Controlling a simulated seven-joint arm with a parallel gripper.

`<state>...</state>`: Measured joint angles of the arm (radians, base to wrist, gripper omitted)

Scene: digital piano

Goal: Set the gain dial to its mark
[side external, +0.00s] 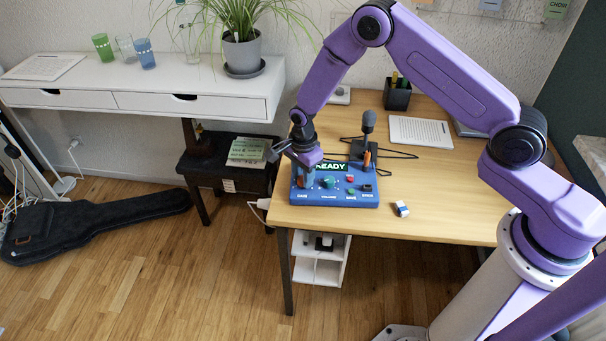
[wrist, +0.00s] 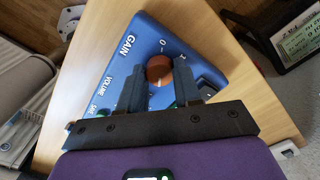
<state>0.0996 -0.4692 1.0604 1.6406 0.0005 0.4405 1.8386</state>
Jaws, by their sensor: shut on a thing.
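The blue control box (side external: 338,199) sits near the left end of the wooden desk, its display partly hidden and ending in "EADY". The gain dial is a round brown-orange knob (wrist: 158,67) beside the white word "GAIN" in the wrist view, with scale marks around it. In the side view the dial is mostly hidden under my gripper. My gripper (wrist: 160,72) comes down over the box, its two dark fingers on either side of the dial and shut on it. A pale line shows on the dial's near side, but I cannot tell its exact setting.
A green volume knob (side external: 328,182) sits beside the dial, with small red buttons and a switch further right. A microphone (side external: 368,122) stands behind the box. A small blue-and-white object (side external: 401,208) lies to the right. The front right desk top is clear.

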